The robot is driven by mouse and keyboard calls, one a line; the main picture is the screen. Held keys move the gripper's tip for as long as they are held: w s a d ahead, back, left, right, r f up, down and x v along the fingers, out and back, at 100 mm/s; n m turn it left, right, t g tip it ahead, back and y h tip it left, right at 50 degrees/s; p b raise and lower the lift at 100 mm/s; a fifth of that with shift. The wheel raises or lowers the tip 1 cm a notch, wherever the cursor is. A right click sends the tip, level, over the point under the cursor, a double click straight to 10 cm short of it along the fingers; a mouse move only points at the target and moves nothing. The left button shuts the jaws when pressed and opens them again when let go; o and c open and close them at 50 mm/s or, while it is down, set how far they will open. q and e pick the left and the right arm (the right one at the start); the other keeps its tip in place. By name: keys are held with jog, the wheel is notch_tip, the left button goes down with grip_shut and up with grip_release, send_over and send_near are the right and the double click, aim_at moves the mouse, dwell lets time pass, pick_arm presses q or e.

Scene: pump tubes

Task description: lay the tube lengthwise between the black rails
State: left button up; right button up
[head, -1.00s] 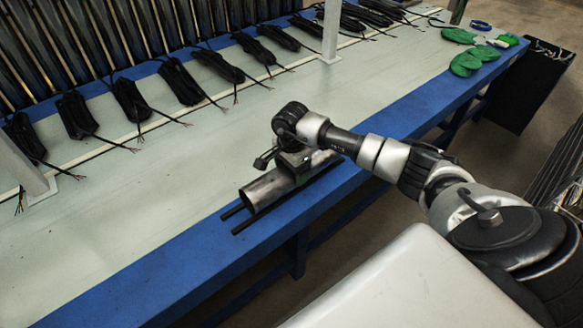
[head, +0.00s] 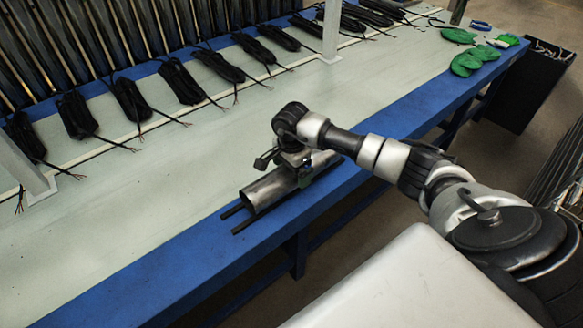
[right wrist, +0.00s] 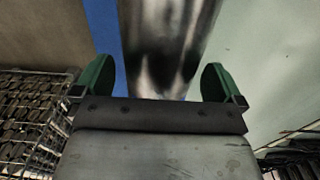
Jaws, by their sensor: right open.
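The tube (head: 268,190) is a shiny grey metal cylinder. In the head view it lies lengthwise between the two black rails (head: 246,225) at the bench's blue front edge. My right gripper (head: 301,172) is over its far part and hides some of it. In the right wrist view the green fingers of the right gripper (right wrist: 158,82) are open, one on each side of the tube (right wrist: 167,45), with gaps between. My left gripper is not in view.
Several black cable bundles (head: 180,83) lie along the back of the pale bench (head: 150,200). Green gloves (head: 470,62) lie at its far right end. White posts (head: 331,30) rise from the bench. The middle surface is clear.

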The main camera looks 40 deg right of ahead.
notch_tip(320, 180, up, 10)
jog(key=shift+r+p, duration=0.1)
jog(key=shift+p, duration=0.25)
jog(key=shift+r, duration=0.35)
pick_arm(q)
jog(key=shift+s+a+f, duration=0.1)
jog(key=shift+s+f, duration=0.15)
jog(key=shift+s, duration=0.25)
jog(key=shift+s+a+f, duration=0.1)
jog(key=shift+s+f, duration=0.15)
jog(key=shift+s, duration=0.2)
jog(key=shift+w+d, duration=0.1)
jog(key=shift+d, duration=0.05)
